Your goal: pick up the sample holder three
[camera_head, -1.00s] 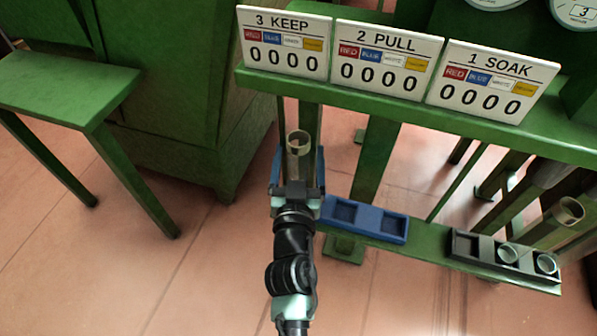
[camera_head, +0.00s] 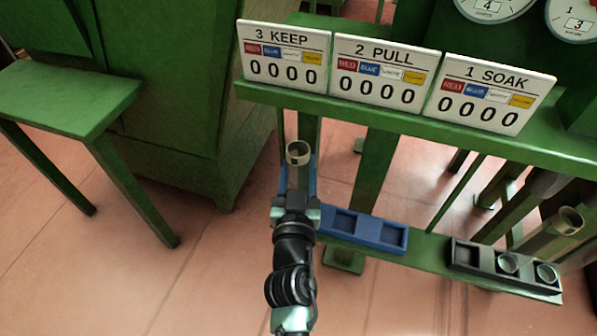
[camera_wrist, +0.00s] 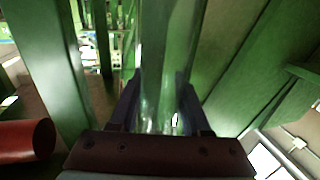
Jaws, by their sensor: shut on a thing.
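A clear tube with a beige ring-shaped rim, the sample holder (camera_head: 299,154), stands upright at the left end of the low green rail. My gripper (camera_head: 298,178) is around its body, with dark blue fingers shut on it below the rim. In the wrist view the glassy tube (camera_wrist: 166,60) rises between the two fingers (camera_wrist: 160,112). I cannot read a number on it, and its lower end is hidden by my gripper in the head view.
A blue rack (camera_head: 364,229) with empty square pockets sits just right of my gripper. A black rack (camera_head: 466,254) holds two round-rimmed pieces, and another tube (camera_head: 568,221) stands behind it. Counter signs (camera_head: 386,72) line the green shelf above. A green table (camera_head: 65,97) is at left.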

